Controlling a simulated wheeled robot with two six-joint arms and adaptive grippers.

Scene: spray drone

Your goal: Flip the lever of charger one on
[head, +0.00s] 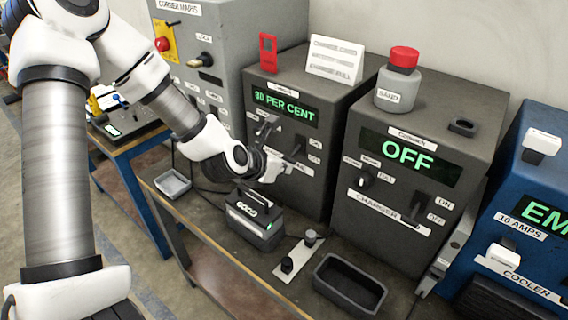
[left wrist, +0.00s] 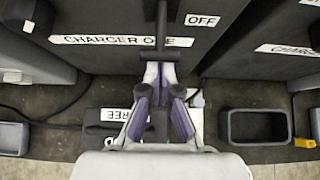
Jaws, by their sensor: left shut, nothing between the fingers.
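Charger one (head: 330,85) is a dark grey box with a green display (head: 285,107) reading "30 PER CENT". In the left wrist view its front carries the "CHARGER ONE" label (left wrist: 95,40) and an "OFF" label (left wrist: 201,20). The dark lever (left wrist: 161,25) stands between those labels. My left gripper (head: 277,165) is at the lower front of charger one; it also shows in the left wrist view (left wrist: 160,75). Its fingers are shut and empty, with the tips right by the lever's lower end. I cannot tell whether they touch it. My right gripper is not in view.
A second charger (head: 465,155) at the right reads "OFF". A battery block (head: 255,228) stands below my left gripper. A dark tray (head: 350,283) and a small metal plate (head: 297,258) lie on the bench. A red-capped sand bottle (head: 397,85) stands on the second charger.

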